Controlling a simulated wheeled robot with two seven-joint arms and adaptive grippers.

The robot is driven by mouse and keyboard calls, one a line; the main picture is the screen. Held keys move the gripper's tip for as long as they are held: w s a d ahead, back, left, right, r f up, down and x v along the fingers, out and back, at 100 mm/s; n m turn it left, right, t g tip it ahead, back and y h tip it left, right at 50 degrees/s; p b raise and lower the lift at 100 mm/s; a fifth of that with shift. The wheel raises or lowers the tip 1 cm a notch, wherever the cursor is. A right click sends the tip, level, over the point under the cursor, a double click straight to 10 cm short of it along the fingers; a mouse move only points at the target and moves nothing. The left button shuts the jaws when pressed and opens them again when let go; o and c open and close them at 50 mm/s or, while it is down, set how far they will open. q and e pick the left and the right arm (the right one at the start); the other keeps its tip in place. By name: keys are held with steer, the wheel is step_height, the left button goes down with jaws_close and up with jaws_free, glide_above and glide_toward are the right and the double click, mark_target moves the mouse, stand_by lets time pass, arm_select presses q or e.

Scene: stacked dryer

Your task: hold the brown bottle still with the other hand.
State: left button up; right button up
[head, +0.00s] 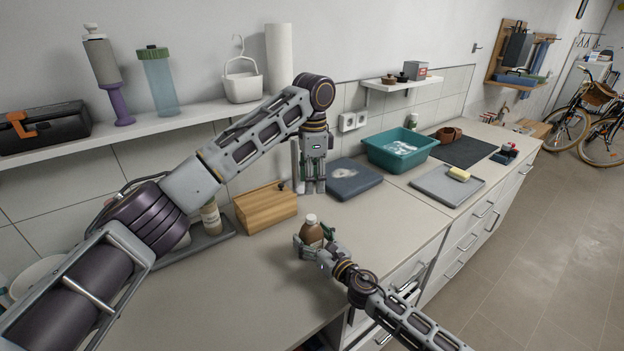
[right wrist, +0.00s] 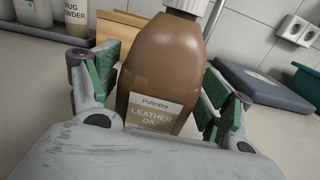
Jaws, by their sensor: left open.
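The brown bottle (head: 312,235) with a white cap stands upright on the counter near its front edge. In the right wrist view the bottle (right wrist: 158,65) fills the middle, with a label reading "Leather Oil". My right gripper (head: 312,246) is around the bottle's body. My left gripper (head: 314,188) points down behind the bottle, between the wooden box and the dark slab. It is open and empty, apart from the bottle.
A wooden box (head: 265,208) stands left of the bottle, a dark blue-grey slab (head: 352,181) behind it. A teal basin (head: 399,151) and grey tray (head: 446,187) are further right. A shelf (head: 140,129) runs along the wall.

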steer(key=shift+s+d, duration=0.1)
steer(key=shift+s, duration=0.05)
stand_by(0.3)
steer(key=shift+v, duration=5.8)
steer(key=shift+r, duration=0.1)
steer(key=shift+s+d, duration=0.1)
steer(key=shift+s, duration=0.05)
